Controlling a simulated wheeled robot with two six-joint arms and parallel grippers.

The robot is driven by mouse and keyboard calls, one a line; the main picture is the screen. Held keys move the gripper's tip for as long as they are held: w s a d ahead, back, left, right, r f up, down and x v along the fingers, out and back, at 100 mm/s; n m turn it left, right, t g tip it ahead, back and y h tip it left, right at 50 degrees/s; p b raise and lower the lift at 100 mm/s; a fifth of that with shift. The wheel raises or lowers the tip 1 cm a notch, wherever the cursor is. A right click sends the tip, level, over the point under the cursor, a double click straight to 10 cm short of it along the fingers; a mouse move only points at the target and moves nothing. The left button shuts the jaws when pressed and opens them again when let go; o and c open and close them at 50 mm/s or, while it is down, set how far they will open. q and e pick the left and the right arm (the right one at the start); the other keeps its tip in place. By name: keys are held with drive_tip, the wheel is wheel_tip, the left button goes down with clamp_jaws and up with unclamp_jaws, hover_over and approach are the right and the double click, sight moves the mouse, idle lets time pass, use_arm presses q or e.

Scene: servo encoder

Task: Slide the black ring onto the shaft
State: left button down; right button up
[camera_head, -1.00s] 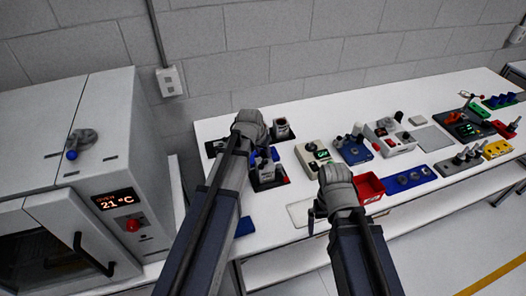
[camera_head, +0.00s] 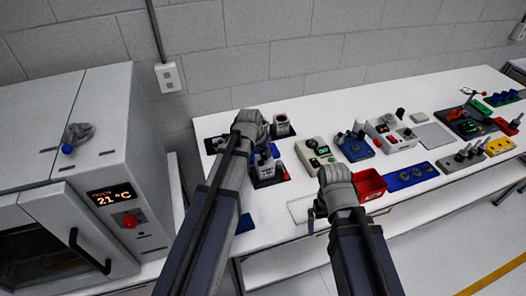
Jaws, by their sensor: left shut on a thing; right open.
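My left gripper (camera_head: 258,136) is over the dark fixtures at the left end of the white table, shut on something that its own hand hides. Near it stands a dark upright part on a black base (camera_head: 268,175), with blue pieces beside it. I cannot make out the black ring or the shaft for certain; the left hand and arm cover much of that area. My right gripper (camera_head: 318,215) is open and apart from the fixtures, near the front edge of the table, by a pale flat plate (camera_head: 300,209).
A grey oven (camera_head: 122,150) with a lit display stands left of the table (camera_head: 330,108). A red bin (camera_head: 369,186) is right of my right gripper. A grey device with a green display (camera_head: 320,152), a blue device (camera_head: 355,147) and a blue tray (camera_head: 410,174) lie to the right.

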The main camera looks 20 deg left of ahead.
use_arm(q)
drive_tip(key=shift+c, duration=2.2)
unclamp_jaws()
drive_tip(key=shift+o, duration=0.4)
drive_tip(key=shift+o, duration=1.2)
drive_tip(key=shift+r, duration=0.1)
wheel_tip(320, 180, up, 6)
drive_tip(key=p, duration=0.6)
